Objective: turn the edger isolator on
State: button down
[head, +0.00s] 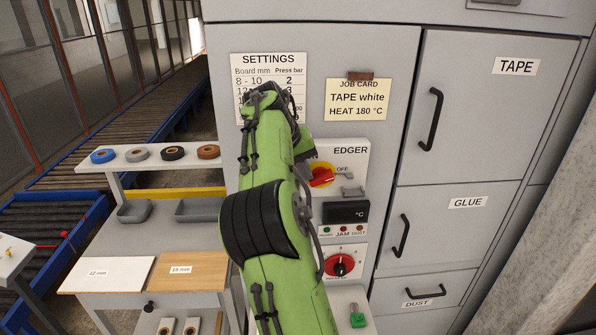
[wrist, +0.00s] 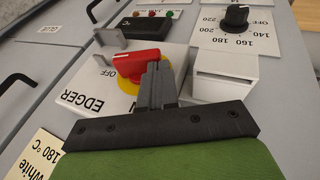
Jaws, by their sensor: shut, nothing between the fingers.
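The edger isolator is a red rotary handle (head: 321,177) on a yellow disc, set in the white panel marked EDGER. OFF is printed to the upper right of it. In the wrist view, the red handle (wrist: 138,63) lies across the yellow disc (wrist: 128,85), a white mark near its left end. My gripper (wrist: 156,68) is shut and empty, its dark fingertips at the right end of the handle and overlapping it in the picture. I cannot tell whether they touch. In the head view my arm hides most of the gripper and part of the panel.
Metal brackets (head: 353,191) stick out beside the isolator. A job card (head: 357,99) hangs above. Drawers with black handles (head: 430,119) are to the right. A bench with tape rolls (head: 137,154) is left.

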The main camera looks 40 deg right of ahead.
aim_at(302, 183)
jog(key=shift+w+f+p, duration=0.2)
jog(key=shift+f+p, duration=0.25)
jog(key=shift+f, duration=1.2)
jog(key=shift+f, duration=0.15)
dwell(0.7)
jog(key=p+v, duration=0.4)
jog(key=v, duration=1.1)
jog(key=shift+a+r, duration=0.15)
jog(key=shift+r, duration=0.25)
